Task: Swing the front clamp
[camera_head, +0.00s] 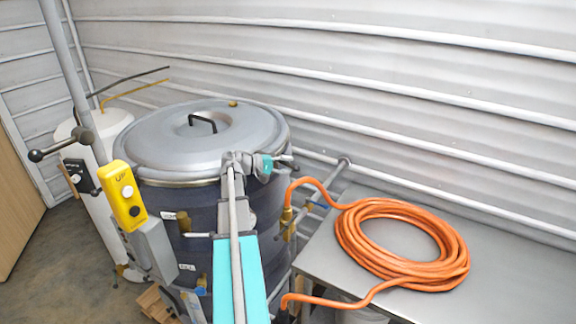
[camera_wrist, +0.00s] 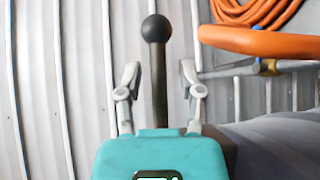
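In the wrist view a dark lever (camera_wrist: 159,85) with a black ball knob stands between the two grey fingers of my gripper (camera_wrist: 160,70). The fingers are apart, with a visible gap on each side of the lever. The knob sits beyond the fingertips. In the head view my gripper (camera_head: 286,160) is at the right front rim of the large lidded hopper (camera_head: 160,200), beside the grey lid (camera_head: 165,140). My arm covers part of the hopper's front, and I cannot make out the clamp there. The lid lies flat on the hopper, its black handle on top.
A coiled orange hose (camera_head: 455,265) lies on the steel table (camera_head: 520,270) at the right, its end running to a brass fitting (camera_head: 287,220). A yellow button box (camera_head: 122,195) and a ball-ended bar (camera_head: 60,146) stand at the left. The corrugated wall (camera_head: 400,100) is close behind.

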